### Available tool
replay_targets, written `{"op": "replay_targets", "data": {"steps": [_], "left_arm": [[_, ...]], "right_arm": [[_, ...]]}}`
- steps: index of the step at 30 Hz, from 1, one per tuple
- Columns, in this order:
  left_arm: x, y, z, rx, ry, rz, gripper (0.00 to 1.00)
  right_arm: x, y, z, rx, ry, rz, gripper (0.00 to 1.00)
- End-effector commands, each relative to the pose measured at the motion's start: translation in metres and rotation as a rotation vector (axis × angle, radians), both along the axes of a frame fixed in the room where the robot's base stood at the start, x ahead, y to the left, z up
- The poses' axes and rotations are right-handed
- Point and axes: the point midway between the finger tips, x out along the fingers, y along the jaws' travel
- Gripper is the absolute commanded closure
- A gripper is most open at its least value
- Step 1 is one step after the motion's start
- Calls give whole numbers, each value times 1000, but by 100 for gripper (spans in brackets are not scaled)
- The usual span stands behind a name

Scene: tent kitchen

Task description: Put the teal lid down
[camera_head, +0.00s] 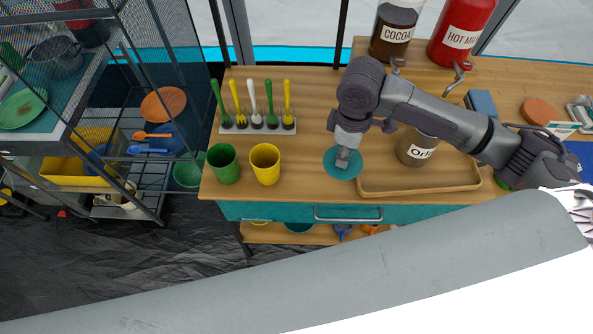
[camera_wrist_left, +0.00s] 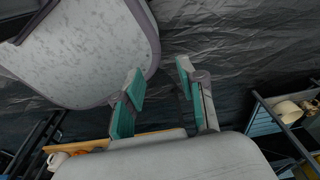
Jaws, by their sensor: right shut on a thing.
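The teal lid (camera_head: 330,170) is a round flat disc in the head view, over the wooden counter just left of the tray. I cannot tell whether the lid touches the counter. My left gripper (camera_wrist_left: 160,83) shows in the left wrist view with its teal-padded fingers apart and nothing between them. It is out of the head view.
A wooden tray (camera_head: 420,184) holds a labelled canister (camera_head: 411,150) partly behind my right arm. Green (camera_head: 223,165) and yellow (camera_head: 265,165) cups stand left of the lid. Bare counter (camera_head: 304,165) lies between yellow cup and lid.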

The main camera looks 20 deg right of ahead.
Motion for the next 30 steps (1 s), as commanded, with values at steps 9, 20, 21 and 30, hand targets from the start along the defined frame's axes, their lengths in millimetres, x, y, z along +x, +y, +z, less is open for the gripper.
{"op": "replay_targets", "data": {"steps": [9, 20, 21, 30], "left_arm": [[-3, 2, 12, 2, 6, -2, 60], [-12, 10, 17, 13, 20, 0, 60], [-12, 10, 19, 13, 20, 0, 60], [-11, 10, 19, 12, 19, 1, 60]], "right_arm": [[31, 64, -39, 1, 1, 2, 100], [38, 77, -72, -3, 1, 1, 100], [38, 77, -78, -2, 2, 0, 100], [38, 77, -91, -1, -2, 2, 100]]}}
